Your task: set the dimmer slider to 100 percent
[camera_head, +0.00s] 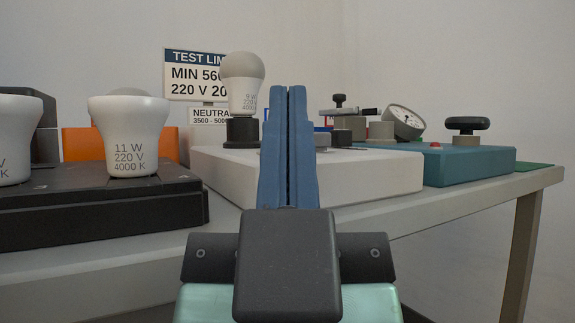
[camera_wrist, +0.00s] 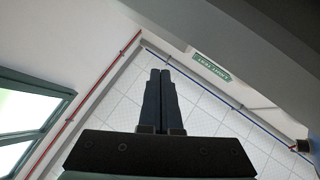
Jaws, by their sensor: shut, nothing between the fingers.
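My gripper (camera_head: 289,92) stands upright in the middle of the head view, its two blue fingers shut together with nothing between them. It is in front of a white box (camera_head: 375,178) on the table and hides part of it. A bulb marked 9 W (camera_head: 242,82) stands in a black socket on the left of that box. No dimmer slider can be made out; the fingers cover part of the box top. In the wrist view, my gripper (camera_wrist: 160,75) is also shut, with floor tiles behind it and no task object in sight.
A black rack (camera_head: 100,210) with bulbs, one marked 11 W (camera_head: 128,135), is at left. A teal box (camera_head: 465,165) with a black knob (camera_head: 467,124) stands at right. A round gauge (camera_head: 403,122) is behind. The table's front edge (camera_head: 440,215) runs behind my gripper.

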